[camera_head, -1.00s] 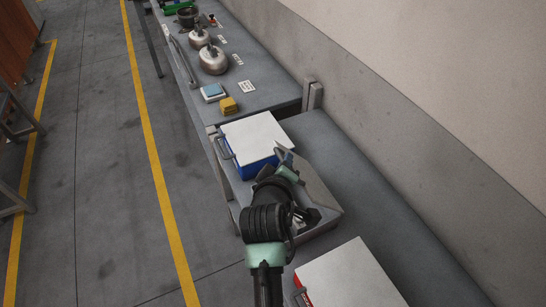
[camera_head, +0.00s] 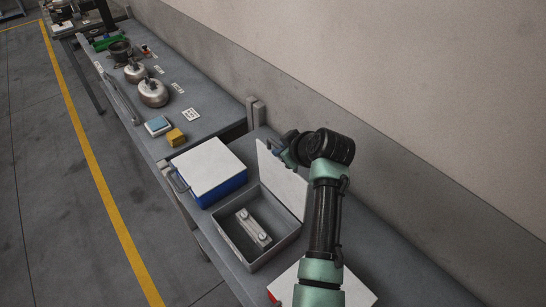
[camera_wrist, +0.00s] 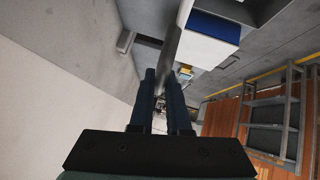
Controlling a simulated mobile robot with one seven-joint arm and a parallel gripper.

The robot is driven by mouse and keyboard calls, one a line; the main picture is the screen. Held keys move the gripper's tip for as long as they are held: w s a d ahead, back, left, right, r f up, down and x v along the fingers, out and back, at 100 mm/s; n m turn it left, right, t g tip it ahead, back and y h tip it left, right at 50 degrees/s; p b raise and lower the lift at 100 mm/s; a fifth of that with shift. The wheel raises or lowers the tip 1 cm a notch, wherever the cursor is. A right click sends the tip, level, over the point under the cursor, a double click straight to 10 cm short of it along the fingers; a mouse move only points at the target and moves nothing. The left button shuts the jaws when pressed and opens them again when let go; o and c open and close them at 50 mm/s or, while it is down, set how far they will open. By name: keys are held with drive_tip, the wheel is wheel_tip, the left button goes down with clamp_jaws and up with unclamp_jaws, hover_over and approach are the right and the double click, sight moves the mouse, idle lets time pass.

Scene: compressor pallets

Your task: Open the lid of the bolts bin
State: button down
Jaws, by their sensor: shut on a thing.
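A grey bin (camera_head: 228,240) stands on the bench in the head view, its lid (camera_head: 287,187) raised to about upright along the wall side. Inside the bin lies a pale metal piece (camera_head: 253,230) with two round studs; I see no label that names this as the bolts bin. My gripper (camera_head: 278,149) is at the top edge of the raised lid and shut on it. In the wrist view, my gripper's two dark fingers (camera_wrist: 164,100) flank the thin edge of the lid (camera_wrist: 177,40).
A blue bin (camera_head: 208,170) with a closed white lid and a handle stands just beyond. Another white-lidded bin (camera_head: 355,290) is nearer, partly behind my arm. Farther along are a yellow block (camera_head: 176,138) and steel vessels (camera_head: 153,93). The wall is close behind the lid.

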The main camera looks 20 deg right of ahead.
drive_tip(key=shift+w+d, duration=0.1)
drive_tip(key=shift+d, duration=0.2)
drive_tip(key=c, duration=0.9)
unclamp_jaws()
drive_tip(key=b+v, duration=0.3)
drive_tip(key=v, duration=1)
drive_tip(key=shift+w, duration=0.1)
